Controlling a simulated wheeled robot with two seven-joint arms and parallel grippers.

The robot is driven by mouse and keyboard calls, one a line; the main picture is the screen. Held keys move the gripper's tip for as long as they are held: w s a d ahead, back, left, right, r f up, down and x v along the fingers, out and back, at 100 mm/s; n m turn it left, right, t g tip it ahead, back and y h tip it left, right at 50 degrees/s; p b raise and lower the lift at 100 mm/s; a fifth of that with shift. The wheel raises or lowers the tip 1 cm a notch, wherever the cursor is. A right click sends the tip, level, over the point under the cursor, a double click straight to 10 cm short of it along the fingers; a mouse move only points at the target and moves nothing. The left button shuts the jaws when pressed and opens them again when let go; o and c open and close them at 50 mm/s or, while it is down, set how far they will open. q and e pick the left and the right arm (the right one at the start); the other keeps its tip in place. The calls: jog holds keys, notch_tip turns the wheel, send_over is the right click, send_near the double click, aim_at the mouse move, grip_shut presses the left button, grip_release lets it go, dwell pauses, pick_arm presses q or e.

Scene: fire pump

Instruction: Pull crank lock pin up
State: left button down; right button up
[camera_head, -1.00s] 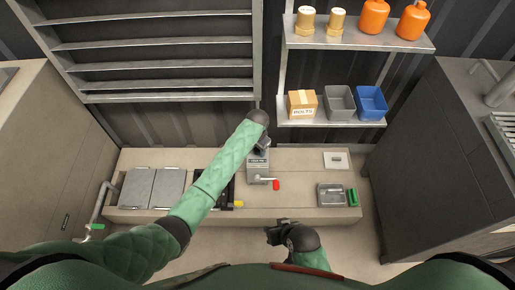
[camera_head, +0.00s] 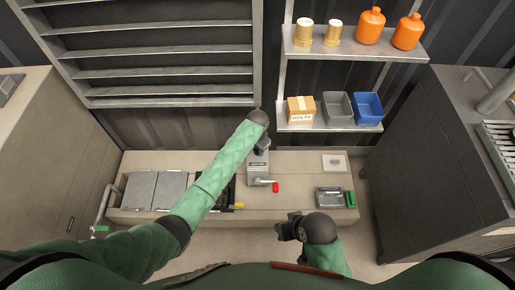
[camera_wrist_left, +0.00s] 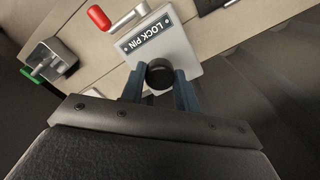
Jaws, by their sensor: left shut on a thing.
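The lock pin's black round knob (camera_wrist_left: 160,73) stands on a grey housing marked LOCK PIN (camera_wrist_left: 158,42) in the left wrist view. My left gripper (camera_wrist_left: 160,88) is shut on the knob, one blue-grey finger on each side. In the head view, my left gripper (camera_head: 262,150) is above the back of the grey housing (camera_head: 258,170), and the knob is mostly hidden by it. The crank with a red handle (camera_head: 276,187) sticks out at the front of the housing; its red handle also shows in the left wrist view (camera_wrist_left: 98,18). My right gripper (camera_head: 286,228) hangs in front of the bench, away from everything.
The low bench (camera_head: 300,205) carries a grey box with a green part (camera_head: 335,197) at right and grey lidded panels (camera_head: 155,190) at left. A shelf with bins (camera_head: 340,106) hangs above. A dark cabinet (camera_head: 435,165) stands at right.

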pick_arm(q)
jog(key=shift+w+r, duration=0.1)
jog(key=shift+r, duration=0.1)
jog(key=c, duration=1)
grip_release()
notch_tip(320, 180, up, 7)
jog(key=shift+f, duration=0.1)
jog(key=shift+r, duration=0.5)
